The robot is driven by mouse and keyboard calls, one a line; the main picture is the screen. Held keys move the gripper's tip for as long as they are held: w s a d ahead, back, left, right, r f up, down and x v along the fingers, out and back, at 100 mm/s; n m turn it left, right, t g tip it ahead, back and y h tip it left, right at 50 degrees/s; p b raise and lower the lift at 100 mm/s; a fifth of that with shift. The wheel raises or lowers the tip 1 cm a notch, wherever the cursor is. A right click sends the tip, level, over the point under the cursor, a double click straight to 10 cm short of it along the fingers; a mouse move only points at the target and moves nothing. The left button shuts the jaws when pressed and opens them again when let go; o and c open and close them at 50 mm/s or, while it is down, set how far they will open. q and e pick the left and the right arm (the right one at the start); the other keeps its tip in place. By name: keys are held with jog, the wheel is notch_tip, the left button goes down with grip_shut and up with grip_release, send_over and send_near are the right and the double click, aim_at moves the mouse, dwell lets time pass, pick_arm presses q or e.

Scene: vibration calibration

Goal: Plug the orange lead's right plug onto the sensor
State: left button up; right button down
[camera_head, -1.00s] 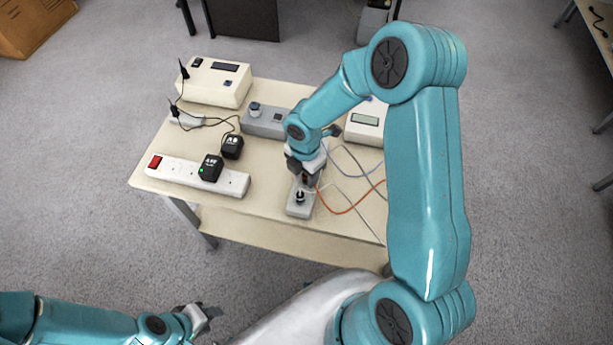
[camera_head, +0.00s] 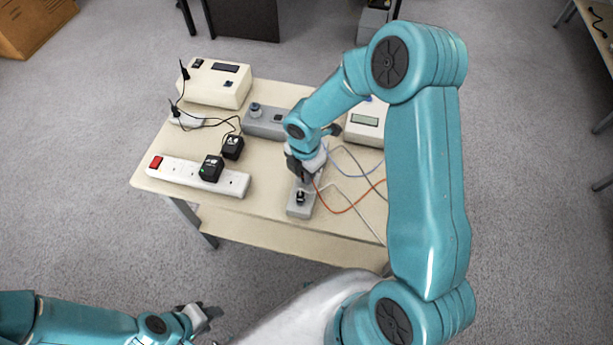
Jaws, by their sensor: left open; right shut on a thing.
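The grey block (camera_head: 301,210) at the table's front edge carries a small dark upright piece, which looks like the sensor (camera_head: 300,197). My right gripper (camera_head: 304,180) is shut just above and behind it, pointing down. The orange lead (camera_head: 343,211) runs from this gripper in a loop to the right, behind my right arm. The plug in the jaws is mostly hidden, and I cannot tell whether it touches the sensor. My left gripper (camera_head: 207,314) is open and empty at the lower left, off the table.
A white power strip (camera_head: 230,184) with a black adapter (camera_head: 212,168) lies left of the block. Behind are a cream instrument (camera_head: 215,82), a grey box (camera_head: 264,122) and a display box (camera_head: 365,122). Blue and grey leads lie near the orange one.

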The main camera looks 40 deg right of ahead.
jog(key=shift+s+r+p, duration=0.1)
jog(key=shift+r+p, duration=1.45)
jog(key=shift+r, duration=0.25)
jog(key=shift+f, duration=0.1)
